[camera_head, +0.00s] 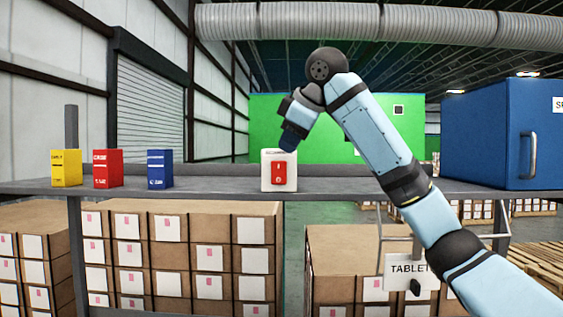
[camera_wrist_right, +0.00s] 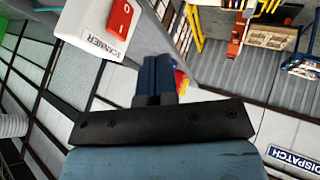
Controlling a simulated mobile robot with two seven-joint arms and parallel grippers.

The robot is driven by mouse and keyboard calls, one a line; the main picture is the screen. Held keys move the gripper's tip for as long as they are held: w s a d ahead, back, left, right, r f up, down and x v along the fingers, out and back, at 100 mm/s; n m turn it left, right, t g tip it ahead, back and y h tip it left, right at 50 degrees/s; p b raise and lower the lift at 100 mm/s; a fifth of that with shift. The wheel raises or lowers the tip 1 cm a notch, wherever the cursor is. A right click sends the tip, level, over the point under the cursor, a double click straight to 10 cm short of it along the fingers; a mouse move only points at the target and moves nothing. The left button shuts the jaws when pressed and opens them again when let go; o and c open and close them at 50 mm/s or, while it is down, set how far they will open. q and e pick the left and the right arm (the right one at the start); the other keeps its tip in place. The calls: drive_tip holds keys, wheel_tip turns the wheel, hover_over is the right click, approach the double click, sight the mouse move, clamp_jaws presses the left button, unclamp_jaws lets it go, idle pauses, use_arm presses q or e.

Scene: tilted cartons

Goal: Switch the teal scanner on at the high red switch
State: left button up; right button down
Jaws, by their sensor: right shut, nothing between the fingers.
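A white box (camera_head: 266,175) with a red rocker switch (camera_head: 278,172) on its front stands at the shelf's front edge, in the middle of the head view. In the right wrist view the white box (camera_wrist_right: 82,38) is at upper left, with its red switch (camera_wrist_right: 120,17) and the label "SCANNER". I see no teal on it. My right gripper (camera_head: 290,138) is shut and empty, just above the box's top, pointing down. Its dark blue fingers (camera_wrist_right: 157,70) show beside the box in the wrist view, apart from the switch. Which way the switch is tipped I cannot tell. My left gripper is out of view.
The grey shelf (camera_head: 220,184) carries yellow (camera_head: 66,168), red (camera_head: 108,168) and blue (camera_head: 160,168) cartons at left. A big blue cabinet (camera_head: 485,140) stands at right. Stacked brown boxes (camera_head: 180,215) are below. The shelf is clear between the blue carton and the white box.

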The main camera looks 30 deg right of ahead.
drive_tip(key=s+r, duration=0.1)
drive_tip(key=d+r, duration=0.1)
drive_tip(key=shift+s+r, duration=0.35)
drive_tip(key=shift+s, duration=0.05)
